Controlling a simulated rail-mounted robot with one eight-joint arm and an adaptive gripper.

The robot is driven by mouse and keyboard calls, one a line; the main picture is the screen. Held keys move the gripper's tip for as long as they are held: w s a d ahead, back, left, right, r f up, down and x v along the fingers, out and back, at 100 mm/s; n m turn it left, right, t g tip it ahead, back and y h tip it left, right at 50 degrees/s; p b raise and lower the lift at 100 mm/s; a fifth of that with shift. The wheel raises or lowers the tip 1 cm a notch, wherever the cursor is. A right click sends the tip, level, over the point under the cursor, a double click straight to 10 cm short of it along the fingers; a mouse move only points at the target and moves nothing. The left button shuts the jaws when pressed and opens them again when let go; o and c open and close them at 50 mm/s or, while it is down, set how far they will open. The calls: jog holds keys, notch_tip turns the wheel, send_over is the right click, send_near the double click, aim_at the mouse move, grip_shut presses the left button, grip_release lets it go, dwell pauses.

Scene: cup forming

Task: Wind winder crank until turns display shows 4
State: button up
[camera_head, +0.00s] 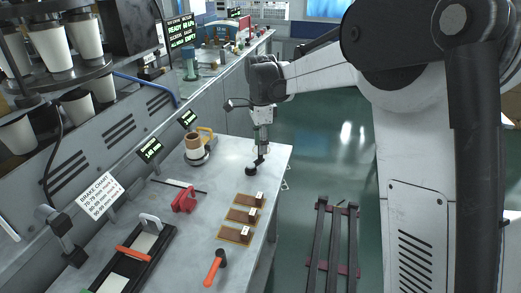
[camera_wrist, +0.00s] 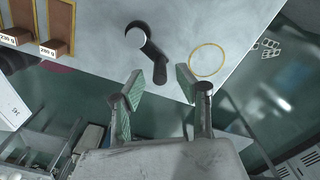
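My gripper (camera_head: 262,151) hangs over the right part of the bench. In the wrist view its green-padded fingers (camera_wrist: 158,88) are apart with nothing gripped between them. A black piece with a round end and a short bent arm (camera_wrist: 150,50) lies just beyond the fingertips; it also shows below my gripper in the head view (camera_head: 251,171). I cannot tell whether this is the winder crank. A tan roll on a round base with a yellow handle (camera_head: 197,147) stands left of my gripper. A small green-text display (camera_head: 188,118) stands behind it; its text is too small to read.
Several brown blocks with labels (camera_head: 241,215) lie on yellow-edged mats nearer the front. A red stand (camera_head: 184,199) and an orange-handled tool (camera_head: 215,268) are on the bench (camera_head: 213,185). A yellow ring (camera_wrist: 207,59) marks the bench near its edge. Dark rails (camera_head: 333,245) stand on the floor.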

notch_tip(320, 180, up, 9)
jog(key=shift+r, duration=0.1)
dwell(0.3)
jog(key=shift+s, duration=0.1)
jog(key=s+d+r+n+t, duration=0.2)
jog(key=s+d+n, duration=0.25)
jog(key=s, duration=0.35)
jog(key=s+d+r+n+t, duration=0.1)
jog(key=s+d+r+n, duration=0.2)
jog(key=s+d, duration=0.35)
jog(key=s+d+f+n+t, duration=0.2)
jog(key=s+f+n, duration=0.2)
jog(key=s, duration=0.5)
jog(key=s+d+f+n+t, duration=0.2)
jog(key=s+d+f+n, duration=0.1)
jog(key=s, duration=0.7)
jog(key=shift+f+n, duration=0.4)
jog(key=shift+n, duration=0.15)
